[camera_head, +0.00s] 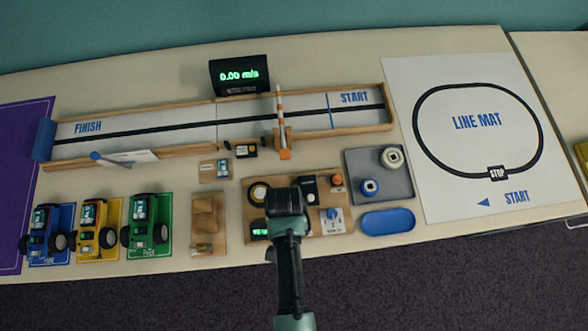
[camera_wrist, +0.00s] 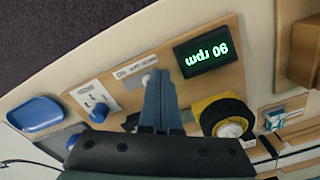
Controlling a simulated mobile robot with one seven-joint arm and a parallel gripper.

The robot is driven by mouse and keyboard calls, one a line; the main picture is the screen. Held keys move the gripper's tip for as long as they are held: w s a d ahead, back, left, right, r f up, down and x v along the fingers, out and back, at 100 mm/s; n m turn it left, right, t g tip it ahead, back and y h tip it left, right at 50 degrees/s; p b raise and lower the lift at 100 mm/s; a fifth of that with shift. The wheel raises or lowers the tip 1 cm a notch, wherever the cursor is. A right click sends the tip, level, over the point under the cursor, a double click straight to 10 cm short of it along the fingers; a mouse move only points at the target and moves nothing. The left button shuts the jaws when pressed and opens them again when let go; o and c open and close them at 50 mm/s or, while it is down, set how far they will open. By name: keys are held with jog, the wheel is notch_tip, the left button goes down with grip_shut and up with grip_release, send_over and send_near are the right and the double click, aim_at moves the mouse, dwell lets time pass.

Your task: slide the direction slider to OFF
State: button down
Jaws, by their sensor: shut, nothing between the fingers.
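The motor board (camera_head: 245,214) is a wooden panel on the table, partly covered by my arm in the head view. In the wrist view my gripper (camera_wrist: 160,78) is shut and empty, its fingers pointing at the board (camera_wrist: 214,27) beside a small whitish knob (camera_wrist: 146,79) and a printed label (camera_wrist: 134,68). I cannot tell whether this knob is the direction slider or whether the fingers touch it. The slider's position cannot be read. In the head view my gripper (camera_head: 287,207) is over the board, its fingertips hidden beneath it.
A white panel (camera_wrist: 97,97) carries a blue knob. A blue tray (camera_head: 388,221) and grey tray (camera_head: 360,162) stand right of the board. A wooden block holder (camera_head: 207,235) is left of it.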

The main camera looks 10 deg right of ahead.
jog(key=shift+d, duration=0.35)
jog(key=shift+a, duration=0.15)
jog(key=shift+a+r+p, duration=0.15)
jog(key=shift+a+p, duration=0.1)
jog(key=shift+p, duration=0.15)
notch_tip(320, 180, up, 7)
jog(key=p, duration=0.7)
dwell(0.3)
